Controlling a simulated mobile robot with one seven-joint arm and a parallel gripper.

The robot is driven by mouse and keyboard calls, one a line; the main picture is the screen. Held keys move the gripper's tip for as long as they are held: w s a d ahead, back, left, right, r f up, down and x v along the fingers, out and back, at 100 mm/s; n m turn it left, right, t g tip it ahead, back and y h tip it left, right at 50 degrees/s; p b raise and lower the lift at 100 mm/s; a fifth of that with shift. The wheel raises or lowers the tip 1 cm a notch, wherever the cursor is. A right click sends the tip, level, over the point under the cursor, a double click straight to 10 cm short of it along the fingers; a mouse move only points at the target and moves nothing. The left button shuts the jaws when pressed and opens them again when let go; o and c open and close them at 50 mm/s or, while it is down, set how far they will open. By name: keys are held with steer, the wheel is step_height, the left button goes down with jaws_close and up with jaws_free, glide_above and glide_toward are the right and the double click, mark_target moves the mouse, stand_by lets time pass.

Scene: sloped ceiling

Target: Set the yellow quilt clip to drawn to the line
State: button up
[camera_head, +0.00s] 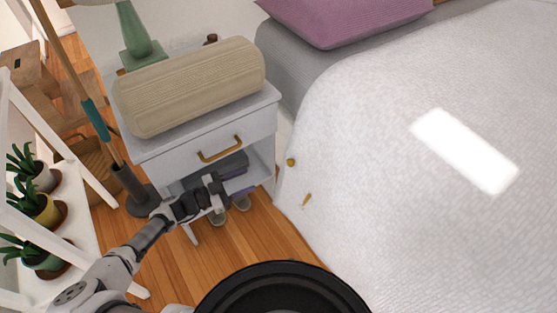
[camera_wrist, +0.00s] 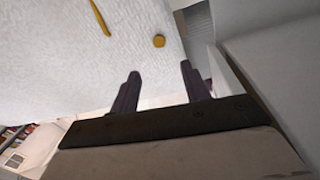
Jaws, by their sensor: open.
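A small round yellow piece, which looks like the quilt clip (camera_head: 291,162), sits on the side of the white quilt (camera_head: 360,190) near the nightstand. A short thin yellow strip (camera_head: 306,200), which may be the line, lies on the quilt below it, apart from it. In the wrist view the round clip (camera_wrist: 159,41) lies beyond the gap between my fingers, and the strip (camera_wrist: 100,17) is to its left. My gripper (camera_head: 216,190) is in front of the nightstand's open shelf, left of the clip. In the wrist view my gripper (camera_wrist: 160,72) is open and empty, touching neither piece.
The white nightstand (camera_head: 203,140) stands close left of the bed, with a beige ribbed bolster (camera_head: 190,85) on top and a drawer handle (camera_head: 220,149). Slippers (camera_head: 230,210) are under it. A plant shelf (camera_head: 75,215) is at left. Wood floor (camera_head: 250,245) is clear between nightstand and bed.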

mark_target(288, 164)
steer(key=x, duration=1.3)
steer(key=shift+w+d, duration=0.1)
steer(key=shift+d, duration=0.15)
steer(key=shift+c, duration=0.5)
jaws_close()
